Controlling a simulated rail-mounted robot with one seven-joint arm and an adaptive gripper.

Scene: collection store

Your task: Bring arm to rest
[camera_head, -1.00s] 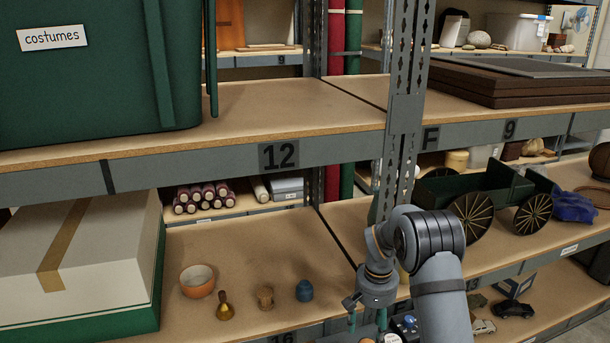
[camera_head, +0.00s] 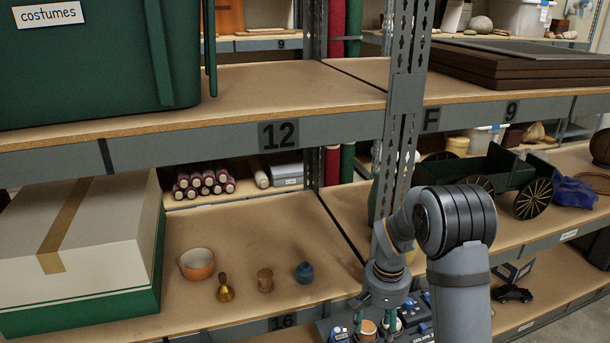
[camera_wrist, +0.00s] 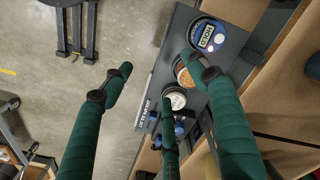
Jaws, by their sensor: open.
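My gripper (camera_head: 374,322) hangs low at the bottom of the head view, in front of the shelf upright, pointing down. In the wrist view my gripper (camera_wrist: 160,68) shows its green padded fingers spread apart, with nothing held between them. Below it is a dark grey tray (camera_wrist: 170,62) carrying a round blue-rimmed item marked HOLD (camera_wrist: 207,35), an orange-brown round top (camera_wrist: 184,74) and a white round top (camera_wrist: 176,101). One finger overlaps the HOLD item in the picture; I cannot tell whether they touch.
The lower shelf holds an orange bowl (camera_head: 197,264), a brass bottle (camera_head: 225,288), a wooden spool (camera_head: 265,280), a blue jar (camera_head: 304,272) and a large box (camera_head: 75,245). A green wagon (camera_head: 500,178) stands right of the metal upright (camera_head: 404,110). Open floor (camera_wrist: 115,30) shows in the wrist view.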

